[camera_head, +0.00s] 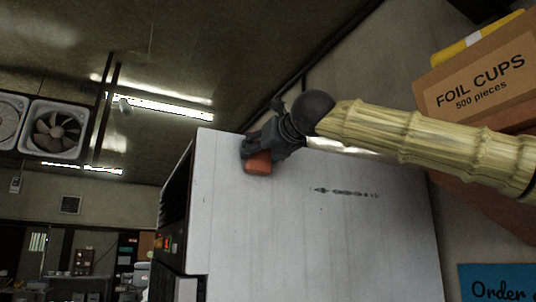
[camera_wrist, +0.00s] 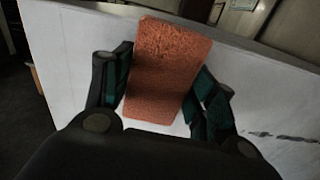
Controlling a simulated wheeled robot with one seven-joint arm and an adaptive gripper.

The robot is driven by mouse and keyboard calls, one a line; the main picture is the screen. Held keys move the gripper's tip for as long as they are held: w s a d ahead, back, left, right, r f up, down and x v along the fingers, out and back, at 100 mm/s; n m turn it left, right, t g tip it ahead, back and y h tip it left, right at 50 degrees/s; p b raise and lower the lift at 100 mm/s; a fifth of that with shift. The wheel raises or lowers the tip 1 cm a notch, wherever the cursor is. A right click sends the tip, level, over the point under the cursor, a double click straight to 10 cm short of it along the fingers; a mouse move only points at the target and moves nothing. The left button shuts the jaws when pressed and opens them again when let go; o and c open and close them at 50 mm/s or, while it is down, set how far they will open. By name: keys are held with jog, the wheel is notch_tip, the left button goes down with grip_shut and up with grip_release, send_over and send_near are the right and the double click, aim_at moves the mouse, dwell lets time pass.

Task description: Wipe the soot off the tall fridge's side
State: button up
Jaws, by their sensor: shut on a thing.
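The tall fridge (camera_head: 310,240) stands with its pale side panel facing me. A dark streak of soot (camera_head: 346,192) lies across the panel to the right of my gripper. The soot also shows at the lower right in the wrist view (camera_wrist: 283,137). My gripper (camera_head: 262,152) is near the panel's upper left edge. It is shut on an orange-red sponge (camera_wrist: 166,70), held between its two fingers. The sponge also shows below the gripper in the head view (camera_head: 258,163). It is at or close to the panel; I cannot tell whether it touches.
A cardboard box marked "FOIL CUPS" (camera_head: 480,88) sits at the upper right. A blue sign (camera_head: 498,283) is at the lower right. Wall fans (camera_head: 57,132) and a lit tube lamp (camera_head: 160,106) are at the left. The panel below my gripper is free.

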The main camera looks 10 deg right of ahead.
aim_at(218, 148)
jog(key=shift+a, duration=0.3)
jog(key=shift+s+a, duration=0.1)
jog(key=shift+a, duration=0.05)
jog(key=shift+s+a+b, duration=0.3)
jog(key=shift+a, duration=0.7)
jog(key=shift+s+a+b, duration=0.25)
jog(key=shift+s+a, duration=0.1)
jog(key=shift+a, duration=0.65)
jog(key=shift+s+a+b, duration=0.3)
jog(key=shift+a, duration=0.7)
jog(key=shift+a, duration=0.1)
jog(key=shift+s+a+b, duration=0.15)
jog(key=shift+s+a, duration=0.1)
jog(key=shift+a, duration=0.45)
jog(key=shift+s+a+b, duration=0.15)
jog(key=shift+s+a, duration=0.1)
jog(key=shift+a, duration=0.4)
jog(key=b+v, duration=0.2)
jog(key=v, duration=0.4)
